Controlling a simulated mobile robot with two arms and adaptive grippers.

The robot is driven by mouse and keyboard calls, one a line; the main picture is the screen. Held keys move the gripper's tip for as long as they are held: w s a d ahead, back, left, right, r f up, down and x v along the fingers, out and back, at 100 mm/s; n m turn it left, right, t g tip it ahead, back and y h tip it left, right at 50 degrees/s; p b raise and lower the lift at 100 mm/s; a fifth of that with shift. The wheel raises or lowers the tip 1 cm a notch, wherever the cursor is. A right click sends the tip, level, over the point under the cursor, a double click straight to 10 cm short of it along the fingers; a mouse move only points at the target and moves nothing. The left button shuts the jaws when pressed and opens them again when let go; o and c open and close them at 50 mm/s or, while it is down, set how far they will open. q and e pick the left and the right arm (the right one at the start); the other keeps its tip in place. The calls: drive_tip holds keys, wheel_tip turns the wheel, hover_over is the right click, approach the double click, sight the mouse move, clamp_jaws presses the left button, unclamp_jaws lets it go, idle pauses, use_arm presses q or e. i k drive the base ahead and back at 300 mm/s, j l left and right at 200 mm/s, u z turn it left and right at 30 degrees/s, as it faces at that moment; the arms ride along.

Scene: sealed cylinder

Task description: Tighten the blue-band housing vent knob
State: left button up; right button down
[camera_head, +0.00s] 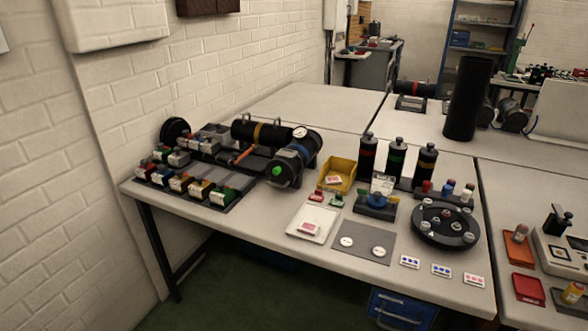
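The blue-band housing (296,157) is a dark cylinder lying on its side on the table, left of the yellow bin. A blue band circles it, and a white-faced gauge (300,132) sits on its top at the far end. A green knob (278,171) shows on the near end face; I cannot tell for sure whether this is the vent knob, or how tight it is. Nothing touches the housing's near end. Neither of my grippers is in view.
Another black housing with an orange band (258,132) lies behind. A yellow bin (339,175), several upright black cylinders (396,160) and a round black tray (424,231) stand to the right. A rack of coloured blocks (240,203) is left. The table front has white tray (318,216) and grey mat (339,254).

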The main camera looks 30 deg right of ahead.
sight(277, 170)
drive_tip(key=l+z, duration=0.1)
drive_tip(key=z, duration=0.8)
